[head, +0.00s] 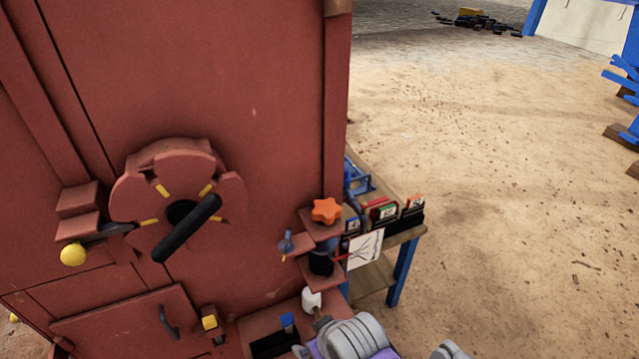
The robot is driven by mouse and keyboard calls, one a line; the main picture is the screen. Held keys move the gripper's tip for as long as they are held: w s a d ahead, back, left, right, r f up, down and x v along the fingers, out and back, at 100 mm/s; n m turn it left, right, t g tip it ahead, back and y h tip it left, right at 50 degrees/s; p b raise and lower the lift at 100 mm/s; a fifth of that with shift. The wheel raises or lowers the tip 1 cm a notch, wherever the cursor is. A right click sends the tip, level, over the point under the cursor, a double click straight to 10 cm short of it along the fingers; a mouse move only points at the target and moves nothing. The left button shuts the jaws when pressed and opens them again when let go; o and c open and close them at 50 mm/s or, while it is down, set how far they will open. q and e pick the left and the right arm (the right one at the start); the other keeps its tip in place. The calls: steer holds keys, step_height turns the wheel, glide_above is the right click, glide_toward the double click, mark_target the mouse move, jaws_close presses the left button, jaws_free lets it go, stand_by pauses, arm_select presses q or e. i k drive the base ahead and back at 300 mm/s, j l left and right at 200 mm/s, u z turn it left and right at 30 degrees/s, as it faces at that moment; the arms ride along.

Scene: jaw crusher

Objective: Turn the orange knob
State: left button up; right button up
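The orange knob (326,210) is star-shaped and sits on top of a small red bracket (312,226) at the right edge of the red machine. Nothing touches the knob. Grey and purple parts at the bottom edge, right of centre, look like my own arm, below the knob and apart from it. No gripper fingers can be made out, so neither gripper shows clearly.
The red machine (240,70) fills the left, with a round hub and black handle (187,228) and a yellow ball lever (73,254). A blue handle (286,243) is left of the knob. A workbench (412,236) with boxes stands behind.

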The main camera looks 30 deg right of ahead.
mark_target(325, 210)
steer(key=z, duration=1.15)
